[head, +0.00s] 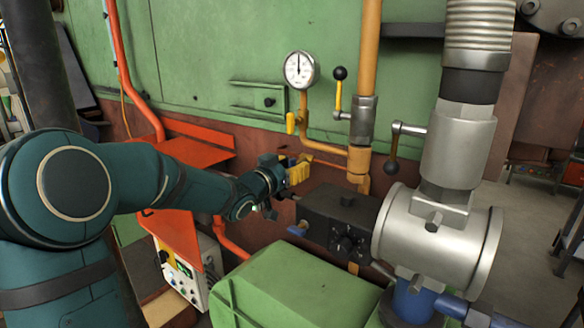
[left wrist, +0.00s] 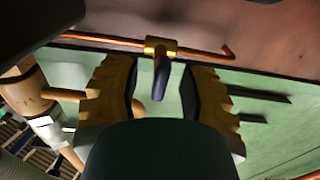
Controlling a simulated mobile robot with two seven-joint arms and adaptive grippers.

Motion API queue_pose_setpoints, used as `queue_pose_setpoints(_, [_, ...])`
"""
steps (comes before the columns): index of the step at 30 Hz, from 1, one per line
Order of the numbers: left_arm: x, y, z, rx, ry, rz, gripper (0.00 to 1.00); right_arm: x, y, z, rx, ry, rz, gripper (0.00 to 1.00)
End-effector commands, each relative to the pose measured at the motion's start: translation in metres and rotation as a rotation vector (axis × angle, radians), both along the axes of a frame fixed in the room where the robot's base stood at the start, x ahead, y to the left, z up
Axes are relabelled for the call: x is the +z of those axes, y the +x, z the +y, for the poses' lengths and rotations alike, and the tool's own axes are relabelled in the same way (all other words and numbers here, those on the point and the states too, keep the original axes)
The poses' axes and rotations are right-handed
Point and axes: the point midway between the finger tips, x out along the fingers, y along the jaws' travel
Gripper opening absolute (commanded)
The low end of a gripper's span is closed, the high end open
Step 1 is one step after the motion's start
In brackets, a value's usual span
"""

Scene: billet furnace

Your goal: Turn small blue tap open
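A small brass tap body (left wrist: 161,46) sits on a thin copper pipe in the left wrist view. Its dark, slightly bluish lever (left wrist: 161,78) points down in the picture. My left gripper (left wrist: 163,92) is open, with one yellow finger on each side of the lever. I see no contact, and how deep the lever sits between the fingers is unclear. In the head view my left gripper (head: 300,170) is at the thin copper pipe (head: 332,165), left of the thick orange pipe. The tap is not distinguishable there, apparently hidden by the gripper. My right gripper is out of view.
A pressure gauge (head: 299,69) and a yellow-handled tap (head: 291,123) are above the gripper. Black-knobbed levers (head: 340,74) are on the thicker pipes. A dark valve block (head: 338,216) with a blue-ended part (head: 298,230) is just below. A green housing (head: 290,290) stands in front.

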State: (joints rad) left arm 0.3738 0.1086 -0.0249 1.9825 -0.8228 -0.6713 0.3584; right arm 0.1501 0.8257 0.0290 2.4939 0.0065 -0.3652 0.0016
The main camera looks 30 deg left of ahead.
Motion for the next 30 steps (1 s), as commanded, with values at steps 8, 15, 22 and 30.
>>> queue_pose_setpoints(8, [-0.001,-0.002,0.0,0.001,0.0,0.003,0.41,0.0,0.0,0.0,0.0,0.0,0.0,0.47])
queue_pose_setpoints(15, [-0.001,-0.034,0.003,0.003,0.001,0.002,0.41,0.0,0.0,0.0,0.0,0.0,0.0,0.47])
queue_pose_setpoints(22, [0.0,-0.081,0.007,0.003,0.001,0.001,0.41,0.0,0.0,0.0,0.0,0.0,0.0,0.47])
queue_pose_setpoints(30, [-0.001,-0.115,0.009,0.0,0.001,0.001,0.41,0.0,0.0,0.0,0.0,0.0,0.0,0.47])
